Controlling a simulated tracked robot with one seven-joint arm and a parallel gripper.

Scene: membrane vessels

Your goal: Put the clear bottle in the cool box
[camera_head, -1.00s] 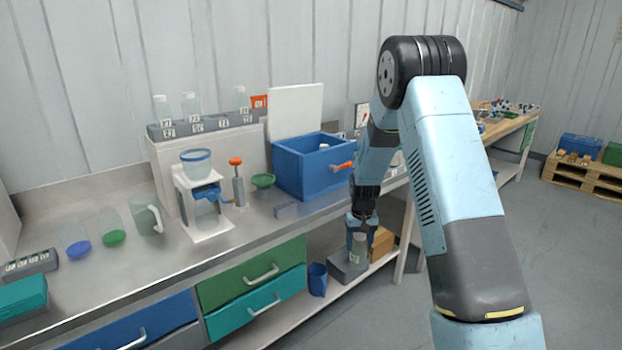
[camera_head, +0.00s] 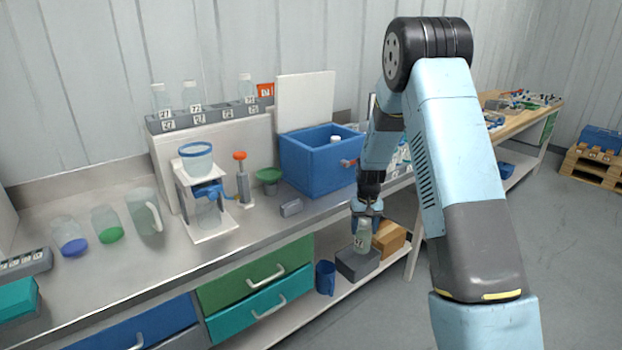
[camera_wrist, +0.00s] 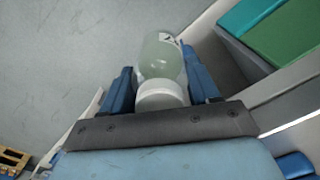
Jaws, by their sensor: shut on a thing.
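My gripper (camera_head: 367,222) is shut on a clear bottle (camera_head: 362,240) with a number label. It holds the bottle upright in front of the bench's edge, over the lower shelf. In the wrist view the clear bottle (camera_wrist: 162,58) sits between the blue fingers (camera_wrist: 160,88), with its white cap nearest the wrist. The cool box (camera_head: 318,168) is the blue box on the bench top, behind and left of my gripper. Its white lid (camera_head: 304,100) stands open at the back. A white-capped item (camera_head: 336,140) shows inside it.
Below the bottle, the low shelf holds a grey block (camera_head: 356,264), an orange-brown box (camera_head: 388,240) and a blue cup (camera_head: 325,278). A small grey object (camera_head: 291,208) lies on the bench before the cool box. A rack (camera_head: 200,117) holds several other clear bottles at the back.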

